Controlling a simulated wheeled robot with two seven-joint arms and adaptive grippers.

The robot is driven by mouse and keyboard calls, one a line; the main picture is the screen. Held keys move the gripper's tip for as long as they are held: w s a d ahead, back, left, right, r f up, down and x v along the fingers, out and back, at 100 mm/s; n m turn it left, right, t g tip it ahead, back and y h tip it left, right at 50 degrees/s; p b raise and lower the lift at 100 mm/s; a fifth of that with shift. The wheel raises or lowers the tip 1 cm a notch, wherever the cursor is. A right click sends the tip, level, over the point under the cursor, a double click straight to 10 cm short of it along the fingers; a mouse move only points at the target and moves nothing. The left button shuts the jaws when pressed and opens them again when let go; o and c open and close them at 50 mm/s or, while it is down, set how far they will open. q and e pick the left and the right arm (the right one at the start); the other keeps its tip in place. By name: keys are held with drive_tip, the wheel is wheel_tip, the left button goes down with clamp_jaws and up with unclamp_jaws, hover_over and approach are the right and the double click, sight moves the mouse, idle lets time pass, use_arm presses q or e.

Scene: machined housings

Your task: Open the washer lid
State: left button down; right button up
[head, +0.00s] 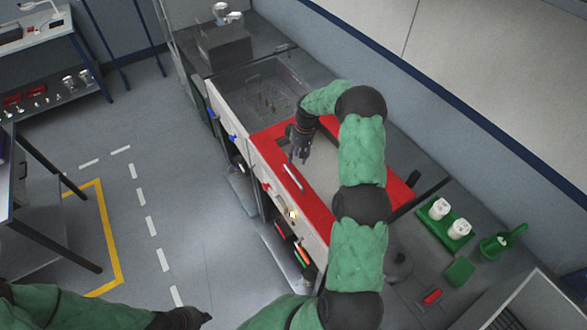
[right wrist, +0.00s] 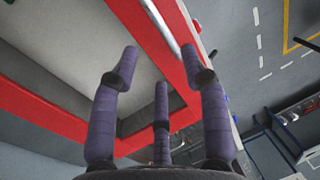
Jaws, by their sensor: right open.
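The washer lid is a red frame (head: 319,208) around a pale grey panel. It appears to lie flat on the washer's white-fronted body (head: 267,178). A silver bar handle (head: 292,176) runs along its front edge; it also shows in the right wrist view (right wrist: 165,42). My right gripper (head: 301,155) is over the lid, beside the handle's far end. In the right wrist view its purple fingers (right wrist: 160,75) are spread and empty, with the handle beyond them. Contact cannot be told. My left gripper (head: 188,318) is low at the bottom edge, dark and partly cut off.
A clear-covered tank (head: 262,85) adjoins the lid at the far side. Green trays with white parts (head: 459,229), a green scoop-like holder (head: 497,244) and a red block (head: 431,297) lie on the right counter.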

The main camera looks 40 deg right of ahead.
drive_tip(key=p, duration=0.1)
hover_over(294, 170)
drive_tip(key=s+a, duration=0.3)
drive_tip(key=s, duration=0.1)
wheel_tip(294, 170, down, 8)
drive_tip(key=shift+w, duration=0.15)
drive_tip(key=shift+c, duration=0.2)
clamp_jaws()
